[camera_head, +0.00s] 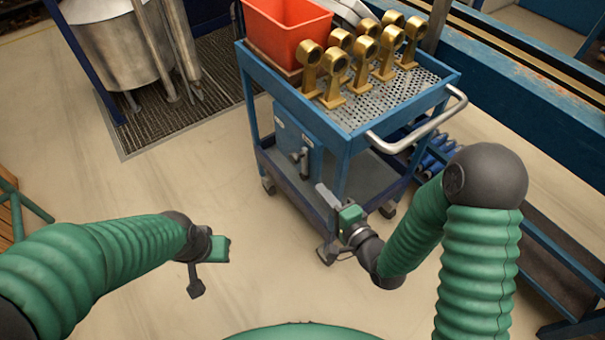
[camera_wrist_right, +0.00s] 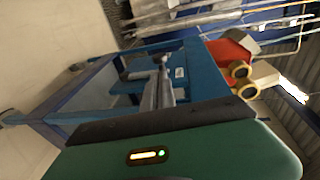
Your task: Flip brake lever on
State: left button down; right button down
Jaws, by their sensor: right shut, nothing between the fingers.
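A grey brake lever (camera_head: 304,161) is mounted on a blue box (camera_head: 289,137) on the near side of the blue cart. In the right wrist view, the lever (camera_wrist_right: 163,82) points toward the camera, with its box behind it. My right gripper (camera_head: 326,196) is shut and empty, in front of the cart, below and to the right of the lever. It appears apart from the lever. My left gripper (camera_head: 207,270) hangs over bare floor left of the cart, away from the lever.
A metal tank (camera_head: 115,45) stands on a grate at back left. Floor between my arms is clear.

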aim_at(297, 162)
jog(key=b+x, duration=0.8)
jog(key=x, duration=0.3)
jog(key=shift+f, duration=0.1)
